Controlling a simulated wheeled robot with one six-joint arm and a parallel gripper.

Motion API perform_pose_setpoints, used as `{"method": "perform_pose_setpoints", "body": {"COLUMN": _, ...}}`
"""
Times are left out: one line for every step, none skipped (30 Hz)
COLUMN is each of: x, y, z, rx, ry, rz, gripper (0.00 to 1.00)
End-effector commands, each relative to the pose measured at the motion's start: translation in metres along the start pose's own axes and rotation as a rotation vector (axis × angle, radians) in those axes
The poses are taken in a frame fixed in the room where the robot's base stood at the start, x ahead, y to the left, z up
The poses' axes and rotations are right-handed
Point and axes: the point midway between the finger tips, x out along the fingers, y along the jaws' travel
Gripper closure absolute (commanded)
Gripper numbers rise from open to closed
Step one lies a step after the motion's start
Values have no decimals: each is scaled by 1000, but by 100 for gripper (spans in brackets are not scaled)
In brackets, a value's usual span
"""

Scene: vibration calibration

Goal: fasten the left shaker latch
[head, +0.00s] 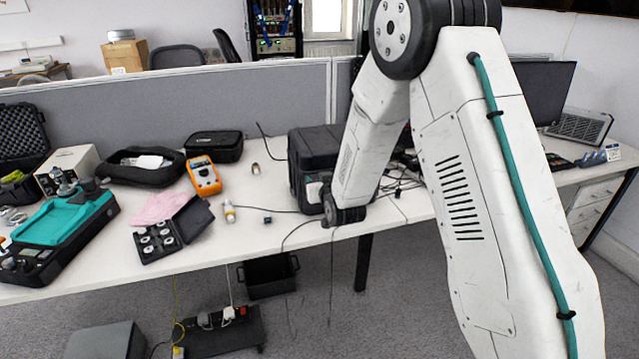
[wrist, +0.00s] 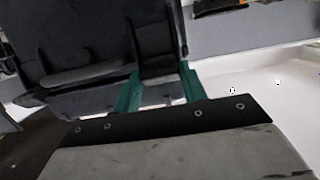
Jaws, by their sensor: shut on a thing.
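The shaker appears to be the black case (head: 309,160) standing on the desk, partly behind my arm in the head view. In the wrist view its dark front (wrist: 85,35) fills the upper left. A dark latch (wrist: 155,40) stands out from that front, between the two teal fingers of my gripper (wrist: 160,88). The fingers are shut on the latch, one at each side. Whether the latch lies flat against the case is unclear. In the head view my wrist is at the case's right front, and the fingers are hidden.
A yellow multimeter (head: 203,176), an open small black case (head: 173,228) and a teal-topped device (head: 62,225) lie left on the white desk (head: 262,232). Cables (head: 399,182) lie right of the case.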

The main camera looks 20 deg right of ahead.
Motion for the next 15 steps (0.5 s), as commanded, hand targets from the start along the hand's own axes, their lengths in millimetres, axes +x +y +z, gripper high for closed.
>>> {"method": "perform_pose_setpoints", "body": {"x": 0, "y": 0, "z": -4, "rx": 1, "ry": -35, "rz": 0, "gripper": 81}}
{"method": "perform_pose_setpoints", "body": {"x": 0, "y": 0, "z": -5, "rx": 1, "ry": -60, "rz": 0, "gripper": 81}}
{"method": "perform_pose_setpoints", "body": {"x": 1, "y": 0, "z": -7, "rx": 1, "ry": -93, "rz": 0, "gripper": 81}}
{"method": "perform_pose_setpoints", "body": {"x": 1, "y": 0, "z": -7, "rx": 1, "ry": -117, "rz": 1, "gripper": 81}}
{"method": "perform_pose_setpoints", "body": {"x": 2, "y": 0, "z": -8, "rx": 1, "ry": -141, "rz": 1, "gripper": 81}}
{"method": "perform_pose_setpoints", "body": {"x": 2, "y": 0, "z": -10, "rx": 1, "ry": -171, "rz": 1, "gripper": 81}}
{"method": "perform_pose_setpoints", "body": {"x": 3, "y": 0, "z": -10, "rx": 0, "ry": -194, "rz": 1, "gripper": 81}}
{"method": "perform_pose_setpoints", "body": {"x": 3, "y": 0, "z": -11, "rx": 0, "ry": -217, "rz": 1, "gripper": 81}}
{"method": "perform_pose_setpoints", "body": {"x": 4, "y": 0, "z": -11, "rx": 0, "ry": -246, "rz": 0, "gripper": 81}}
{"method": "perform_pose_setpoints", "body": {"x": 4, "y": 0, "z": -12, "rx": 0, "ry": -266, "rz": 0, "gripper": 81}}
{"method": "perform_pose_setpoints", "body": {"x": 5, "y": 0, "z": -13, "rx": 0, "ry": -285, "rz": 0, "gripper": 81}}
{"method": "perform_pose_setpoints", "body": {"x": 5, "y": 0, "z": -14, "rx": 0, "ry": -310, "rz": 0, "gripper": 81}}
{"method": "perform_pose_setpoints", "body": {"x": 5, "y": 0, "z": -14, "rx": 0, "ry": -329, "rz": 0, "gripper": 81}}
{"method": "perform_pose_setpoints", "body": {"x": 6, "y": 0, "z": -14, "rx": 1, "ry": -345, "rz": 0, "gripper": 81}}
{"method": "perform_pose_setpoints", "body": {"x": 6, "y": 0, "z": -15, "rx": 0, "ry": -365, "rz": 0, "gripper": 81}}
